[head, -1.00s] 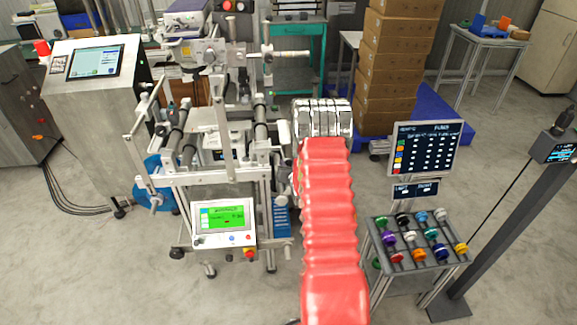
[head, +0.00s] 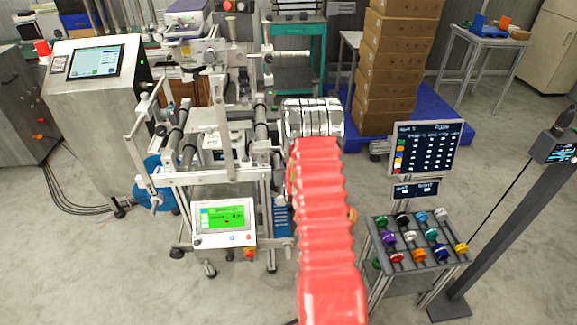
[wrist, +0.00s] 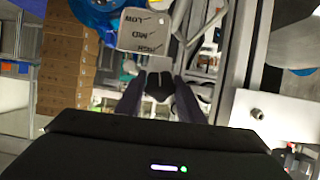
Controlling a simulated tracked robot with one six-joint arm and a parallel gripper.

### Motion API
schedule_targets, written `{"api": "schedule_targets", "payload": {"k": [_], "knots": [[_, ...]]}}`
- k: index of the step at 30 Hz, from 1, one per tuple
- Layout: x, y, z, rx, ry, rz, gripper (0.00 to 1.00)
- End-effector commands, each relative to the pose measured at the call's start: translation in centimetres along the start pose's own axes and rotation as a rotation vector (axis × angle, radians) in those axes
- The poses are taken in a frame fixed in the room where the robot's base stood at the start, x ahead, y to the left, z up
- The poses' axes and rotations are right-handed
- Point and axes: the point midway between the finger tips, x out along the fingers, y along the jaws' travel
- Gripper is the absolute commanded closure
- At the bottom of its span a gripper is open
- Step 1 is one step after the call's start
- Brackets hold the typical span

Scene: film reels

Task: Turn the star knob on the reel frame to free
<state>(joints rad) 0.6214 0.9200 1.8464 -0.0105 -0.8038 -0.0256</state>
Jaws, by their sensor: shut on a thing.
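In the wrist view my gripper (wrist: 159,92) has its two dark fingers closed around a dark knob (wrist: 158,84), which looks like the star knob; its arms and pointer are mostly hidden between the fingers. Just beyond it is a pale label plate (wrist: 143,30) with upside-down words that seem to read LOW, MID and HIGH. I cannot make out a mark for free. In the head view the reel frame (head: 205,178) stands left of my red-sleeved arm. My arm and silver wrist hide the gripper and knob there.
A green-lit screen (head: 223,216) is at the frame's front. A rack of coloured knobs (head: 378,243) and a dark display board (head: 430,148) stand right of my arm. Stacked boxes (head: 398,60) are behind. The floor at front left is clear.

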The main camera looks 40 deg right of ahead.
Motion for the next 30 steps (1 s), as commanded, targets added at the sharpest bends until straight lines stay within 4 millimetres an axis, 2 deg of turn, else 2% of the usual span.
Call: {"api": "schedule_targets", "payload": {"k": [9,20,21,28,30], "knots": [[-0.01,-0.33,-0.05,-0.126,0.001,0.046,0.88],[-0.02,-0.4,-0.05,-0.138,0.0,0.05,0.88],[-0.02,-0.42,-0.06,-0.138,0.0,0.049,0.63],[-0.01,-0.28,-0.04,-0.136,0.0,0.051,0.47],[-0.01,-0.25,-0.03,-0.136,0.0,0.052,0.47]]}}
